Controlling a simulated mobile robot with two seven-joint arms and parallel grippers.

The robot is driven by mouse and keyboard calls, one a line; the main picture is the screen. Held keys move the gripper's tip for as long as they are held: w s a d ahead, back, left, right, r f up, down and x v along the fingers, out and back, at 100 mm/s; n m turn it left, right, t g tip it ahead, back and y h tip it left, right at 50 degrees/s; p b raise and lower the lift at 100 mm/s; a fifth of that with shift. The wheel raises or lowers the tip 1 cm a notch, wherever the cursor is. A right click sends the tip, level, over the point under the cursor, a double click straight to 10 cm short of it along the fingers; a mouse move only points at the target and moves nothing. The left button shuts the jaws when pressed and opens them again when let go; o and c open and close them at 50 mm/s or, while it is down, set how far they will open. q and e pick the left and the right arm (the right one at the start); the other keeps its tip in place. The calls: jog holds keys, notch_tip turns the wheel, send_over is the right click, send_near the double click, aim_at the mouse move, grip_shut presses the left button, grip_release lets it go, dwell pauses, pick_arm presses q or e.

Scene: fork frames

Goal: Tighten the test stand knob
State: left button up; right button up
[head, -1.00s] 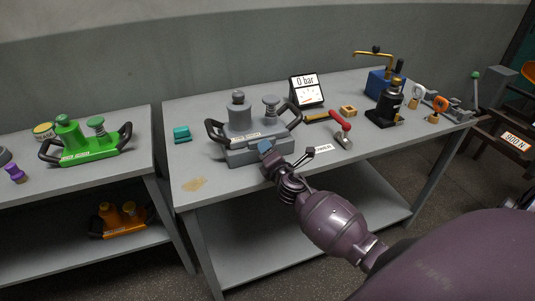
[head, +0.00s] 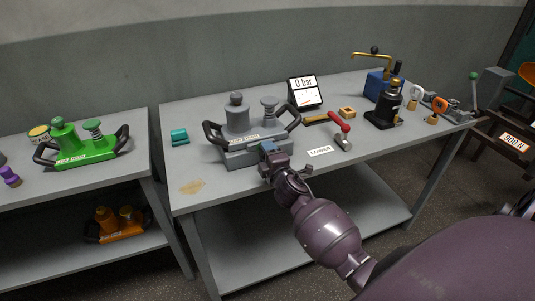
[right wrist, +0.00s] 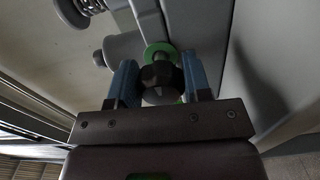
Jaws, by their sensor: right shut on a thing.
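The grey test stand (head: 238,120) stands on the middle table, with black loop handles on both sides and a spring post on top. My right gripper (head: 267,147) is at the front of its base. In the right wrist view, a dark knob (right wrist: 158,74) with a green ring behind it sits between the blue fingertips of the right gripper (right wrist: 160,82). The gripper is shut on this knob. In the head view, the gripper hides the knob. My left gripper is in neither view.
A gauge reading 0 bar (head: 305,92) stands behind the stand. A red-handled hammer (head: 341,135) and a "LOWER" label (head: 320,151) lie to the right. A green stand (head: 88,147) is on the left table.

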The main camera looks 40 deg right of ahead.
jog(key=shift+f, duration=0.2)
jog(key=o, duration=0.9)
jog(key=shift+s+r, duration=0.1)
jog(key=shift+r, duration=0.05)
jog(key=v, duration=1)
jog(key=shift+s+a, duration=0.2)
jog(key=shift+s, duration=0.15)
